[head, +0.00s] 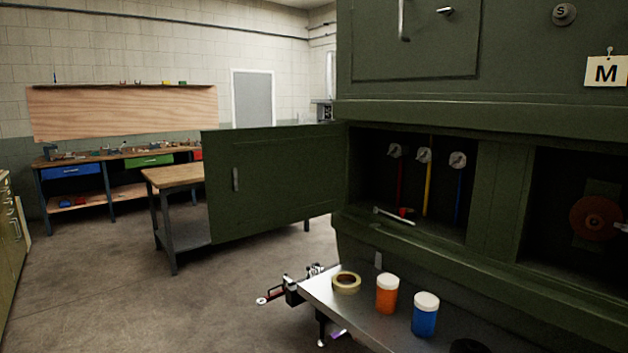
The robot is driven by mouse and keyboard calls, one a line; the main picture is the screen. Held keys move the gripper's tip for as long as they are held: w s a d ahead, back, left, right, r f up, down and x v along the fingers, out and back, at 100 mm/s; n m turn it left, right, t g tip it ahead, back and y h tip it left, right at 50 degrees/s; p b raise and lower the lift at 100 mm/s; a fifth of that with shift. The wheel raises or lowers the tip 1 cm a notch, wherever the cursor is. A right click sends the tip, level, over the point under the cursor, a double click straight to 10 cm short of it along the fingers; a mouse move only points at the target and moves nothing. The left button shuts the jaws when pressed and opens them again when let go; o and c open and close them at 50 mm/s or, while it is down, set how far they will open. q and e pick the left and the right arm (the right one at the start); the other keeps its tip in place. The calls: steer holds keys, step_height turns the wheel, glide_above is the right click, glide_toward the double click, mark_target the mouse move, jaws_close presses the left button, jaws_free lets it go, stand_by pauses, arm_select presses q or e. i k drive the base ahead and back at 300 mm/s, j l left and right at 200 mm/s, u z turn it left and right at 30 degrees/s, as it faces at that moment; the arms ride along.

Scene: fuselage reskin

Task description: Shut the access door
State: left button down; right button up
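The access door (275,185) is a flat dark green panel with a small upright handle (236,179). It stands wide open, swung out to the left from the green fuselage side (430,112). Its right edge meets the left side of a dark opening (375,165). Inside the opening are red, yellow and blue upright lines with round grey fittings (424,155) at their tops. Neither of my grippers shows in the head view.
A metal work surface (365,318) below the opening holds a tape roll (346,283), an orange jar (387,294) and a blue jar (425,315). Dark hardware (292,290) sits at its left edge. A wooden-topped table (172,177) stands behind the door. Floor at left is clear.

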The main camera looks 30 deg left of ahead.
mark_target(287, 175)
steer(key=j+z, duration=0.7)
steer(key=j, duration=0.15)
steer(key=j+z, duration=0.15)
steer(key=j, duration=0.35)
steer(key=k+j+z, duration=0.15)
steer(key=j, duration=0.8)
steer(key=k+j, duration=0.15)
steer(key=j, duration=0.75)
steer(key=k+j+z, duration=0.1)
steer(key=j, duration=0.35)
steer(key=k+j, duration=0.15)
steer(key=j, duration=0.3)
steer(key=k+j, duration=0.1)
steer(key=j, duration=0.35)
